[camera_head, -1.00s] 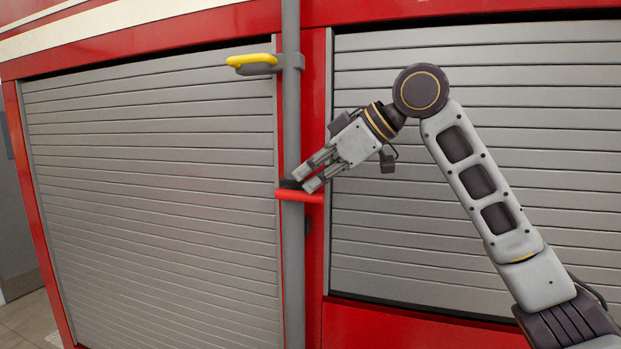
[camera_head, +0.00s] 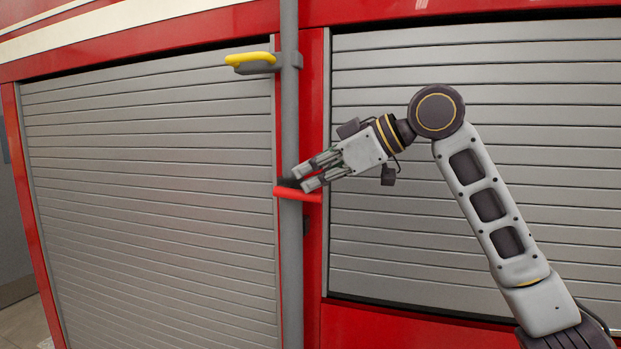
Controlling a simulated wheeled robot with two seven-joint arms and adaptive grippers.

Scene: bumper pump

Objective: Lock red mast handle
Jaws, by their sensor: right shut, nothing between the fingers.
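The red mast handle (camera_head: 308,198) is a short bar at the grey mast (camera_head: 291,270), a little below mid-height in the head view. It lies across the front of the mast, close to level, its left end slightly higher. My right gripper (camera_head: 298,180) comes in from the right with its fingers just above the handle, in front of the mast. It is shut with nothing in it. Whether a fingertip touches the handle I cannot tell. My left gripper is not in view.
A yellow handle (camera_head: 250,59) on a grey bracket sticks out left from the upper mast. Grey roller shutters stand on both sides, the left one (camera_head: 150,190) and the right one (camera_head: 400,240), in a red vehicle body. The space before the left shutter is free.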

